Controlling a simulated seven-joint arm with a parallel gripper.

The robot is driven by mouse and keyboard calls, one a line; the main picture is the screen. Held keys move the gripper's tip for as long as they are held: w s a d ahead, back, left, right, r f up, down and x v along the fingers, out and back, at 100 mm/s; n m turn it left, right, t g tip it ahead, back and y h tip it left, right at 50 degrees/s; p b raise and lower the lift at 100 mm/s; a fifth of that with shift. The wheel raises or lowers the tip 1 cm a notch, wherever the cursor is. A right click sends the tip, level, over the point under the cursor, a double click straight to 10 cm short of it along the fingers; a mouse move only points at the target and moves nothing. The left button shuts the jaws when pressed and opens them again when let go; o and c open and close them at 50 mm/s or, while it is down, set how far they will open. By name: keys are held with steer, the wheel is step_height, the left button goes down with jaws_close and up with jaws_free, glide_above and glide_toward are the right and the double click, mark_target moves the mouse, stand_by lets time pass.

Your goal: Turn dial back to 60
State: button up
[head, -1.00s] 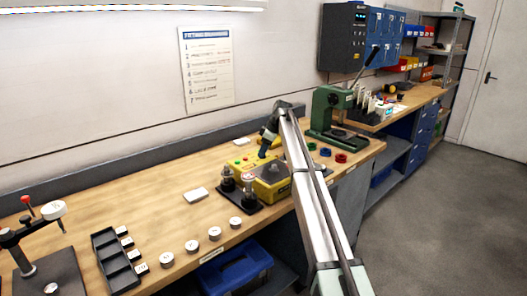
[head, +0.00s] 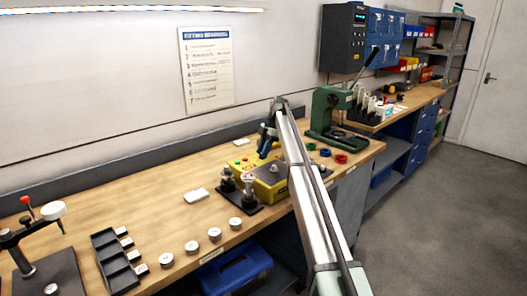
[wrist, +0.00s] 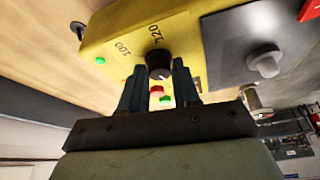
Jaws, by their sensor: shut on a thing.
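The dial (wrist: 157,58) is a small black knob on the yellow box, in the upper middle of the wrist view. The printed numbers 100 and 120 show beside it; no 60 and no clear pointer mark can be made out. My gripper (wrist: 159,76) has one dark finger on each side of the knob and is shut on it. In the head view the yellow box (head: 266,190) stands on the bench, and my gripper (head: 263,155) reaches down to its back left part. The dial itself is hidden there.
A grey plate with a round knob (wrist: 263,65) lies beside the dial. Red and green buttons (wrist: 156,91) show between my fingers. A black fixture (head: 238,200) with metal posts stands in front of the box. A green press (head: 328,110) stands to the right. Bench to the left is partly clear.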

steer(key=shift+n, duration=0.4)
steer(key=o, duration=1)
steer(key=v, duration=0.7)
steer(key=shift+w+r, duration=0.2)
steer(key=shift+w, duration=0.05)
steer(key=shift+d, duration=0.1)
